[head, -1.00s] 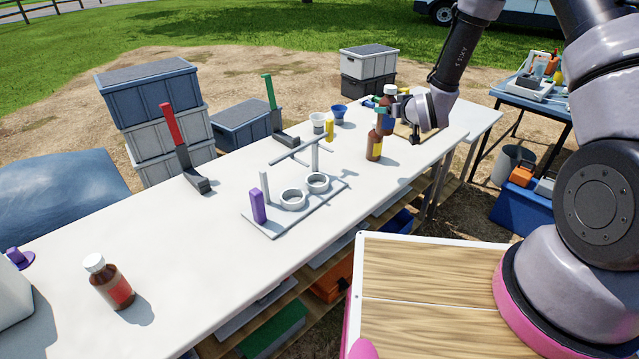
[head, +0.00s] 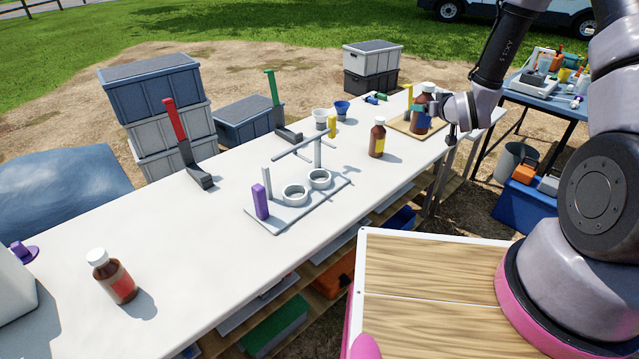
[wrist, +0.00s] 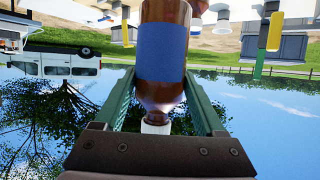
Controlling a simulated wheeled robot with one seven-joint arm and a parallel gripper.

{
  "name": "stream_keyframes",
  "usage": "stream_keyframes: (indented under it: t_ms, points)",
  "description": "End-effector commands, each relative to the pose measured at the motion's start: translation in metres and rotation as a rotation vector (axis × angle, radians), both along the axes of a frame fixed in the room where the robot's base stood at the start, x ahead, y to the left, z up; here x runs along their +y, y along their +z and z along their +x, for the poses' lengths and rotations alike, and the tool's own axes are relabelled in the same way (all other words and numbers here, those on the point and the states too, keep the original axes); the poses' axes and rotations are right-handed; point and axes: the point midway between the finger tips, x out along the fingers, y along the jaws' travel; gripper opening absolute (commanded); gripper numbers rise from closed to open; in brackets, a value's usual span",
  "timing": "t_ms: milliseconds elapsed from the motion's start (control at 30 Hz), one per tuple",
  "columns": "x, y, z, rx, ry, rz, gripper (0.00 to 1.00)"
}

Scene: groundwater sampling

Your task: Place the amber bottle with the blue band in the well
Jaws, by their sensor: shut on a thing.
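The amber bottle with the blue band (head: 419,124) is upright in my gripper (head: 428,108), over the wooden board at the table's far right end. I cannot tell whether its base touches the board. In the wrist view the same bottle (wrist: 162,55) appears upside down, with its blue band and white cap, between the green fingers of my gripper (wrist: 165,105). A grey rack (head: 275,215) at mid-table has two round wells, a left one (head: 295,195) and a right one (head: 320,179), both looking empty.
An amber bottle with a yellow band (head: 377,140) stands left of my gripper. One with a red band (head: 117,280) stands at the near left. The wooden board (head: 398,123) lies under my gripper.

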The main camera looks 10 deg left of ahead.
Motion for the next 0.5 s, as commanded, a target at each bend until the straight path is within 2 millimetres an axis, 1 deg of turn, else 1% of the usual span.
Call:
stream_keyframes:
  t_ms: [167, 267, 367, 467, 500]
  points:
    - [0.044, 0.001, -0.002, -0.001, 0.112, 0.006, 0.00]
    - [0.074, 0.002, -0.006, 0.000, 0.192, 0.009, 0.00]
    - [0.113, 0.003, -0.013, 0.000, 0.294, 0.012, 0.00]
    - [0.162, 0.005, -0.026, -0.001, 0.426, 0.012, 0.00]
    - [0.181, 0.007, -0.032, -0.002, 0.480, 0.011, 0.00]
